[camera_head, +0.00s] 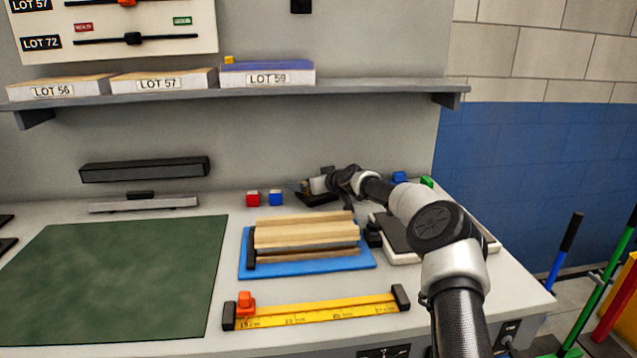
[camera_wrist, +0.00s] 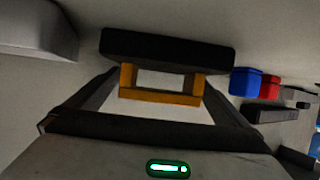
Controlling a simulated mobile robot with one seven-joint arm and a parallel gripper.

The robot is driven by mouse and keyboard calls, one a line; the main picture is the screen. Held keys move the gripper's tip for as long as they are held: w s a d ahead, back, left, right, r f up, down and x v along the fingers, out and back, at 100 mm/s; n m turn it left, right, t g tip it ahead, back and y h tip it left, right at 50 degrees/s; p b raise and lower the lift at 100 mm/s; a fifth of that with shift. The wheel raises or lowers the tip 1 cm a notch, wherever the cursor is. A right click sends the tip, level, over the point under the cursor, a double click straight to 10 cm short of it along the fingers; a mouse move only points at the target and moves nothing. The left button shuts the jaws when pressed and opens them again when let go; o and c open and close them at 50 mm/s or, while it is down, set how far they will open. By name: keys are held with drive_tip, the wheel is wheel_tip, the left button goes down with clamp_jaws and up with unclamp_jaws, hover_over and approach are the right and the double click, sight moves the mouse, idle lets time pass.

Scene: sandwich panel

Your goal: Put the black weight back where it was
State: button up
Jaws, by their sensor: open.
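A black weight (camera_wrist: 168,48) with an orange-yellow handle (camera_wrist: 160,98) is in the wrist view. It also shows in the head view as a dark block (camera_head: 322,200) at the back of the bench, partly covered by my gripper. My gripper (camera_head: 306,187) is low there, just right of the small cubes. In the wrist view the two dark fingers of my gripper (camera_wrist: 160,82) are open, one on each side of the handle. I see a gap between them and the handle. The weight seems to rest on the bench, but its underside is hidden.
Red (camera_head: 252,198) and blue (camera_head: 276,198) cubes stand left of the weight. A blue tray (camera_head: 305,267) holding stacked wooden strips lies in front. A yellow ruler (camera_head: 320,313) lies nearer. A green mat (camera_head: 115,280) covers the left. A shelf (camera_head: 240,92) runs above.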

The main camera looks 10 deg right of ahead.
drive_tip(key=v, duration=1.1)
drive_tip(key=shift+s+d+r+p, duration=0.1)
drive_tip(key=shift+s+d+p, duration=0.05)
drive_tip(key=shift+s+p, duration=0.2)
